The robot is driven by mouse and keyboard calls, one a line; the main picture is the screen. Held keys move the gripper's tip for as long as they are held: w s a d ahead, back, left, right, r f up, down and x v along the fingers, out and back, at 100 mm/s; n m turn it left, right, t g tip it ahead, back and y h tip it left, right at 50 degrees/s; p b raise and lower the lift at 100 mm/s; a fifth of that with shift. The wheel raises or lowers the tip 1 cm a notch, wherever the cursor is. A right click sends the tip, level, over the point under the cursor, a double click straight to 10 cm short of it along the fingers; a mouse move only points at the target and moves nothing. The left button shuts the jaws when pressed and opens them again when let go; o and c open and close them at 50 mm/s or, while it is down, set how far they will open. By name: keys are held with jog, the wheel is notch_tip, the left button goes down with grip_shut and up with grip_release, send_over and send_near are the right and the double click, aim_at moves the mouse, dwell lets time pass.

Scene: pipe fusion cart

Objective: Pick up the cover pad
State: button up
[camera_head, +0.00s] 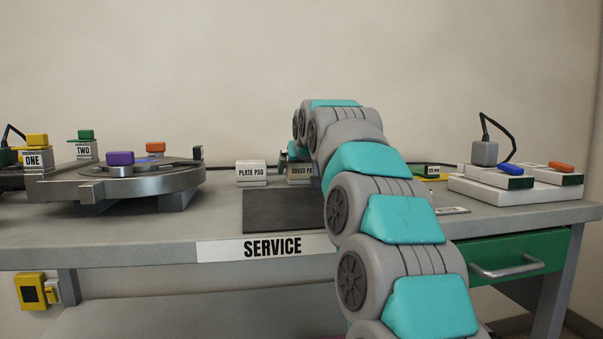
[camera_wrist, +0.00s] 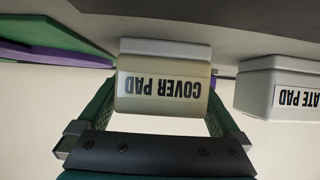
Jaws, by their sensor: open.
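In the wrist view the cover pad (camera_wrist: 163,105) appears upside down, between the two green fingers of my gripper (camera_wrist: 165,118). The fingers are open, one on each side of it, with a gap visible on at least the right. In the head view the cover pad (camera_head: 299,172) stands on the bench behind the dark mat, its right side hidden by my arm. My gripper is mostly hidden behind my arm there.
A white plate pad (camera_head: 252,173) stands just left of the cover pad. A dark mat (camera_head: 285,211) lies in front. A round metal fixture (camera_head: 130,180) fills the left of the bench. White trays (camera_head: 515,190) with coloured blocks stand at the right, above a green drawer (camera_head: 512,257).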

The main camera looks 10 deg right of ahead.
jog(key=shift+c, duration=0.4)
jog(key=c, duration=1)
jog(key=shift+r, duration=0.15)
jog(key=shift+r+p, duration=0.45)
jog(key=shift+r, duration=1.2)
jog(key=s+a, duration=0.1)
jog(key=s, duration=0.4)
jog(key=s+r, duration=0.1)
jog(key=s, duration=0.4)
jog(key=s+a, duration=0.1)
jog(key=s, duration=0.4)
jog(key=shift+s+a+r+b, duration=0.2)
jog(key=shift+s+a+b, duration=0.1)
jog(key=shift+s+a, duration=0.1)
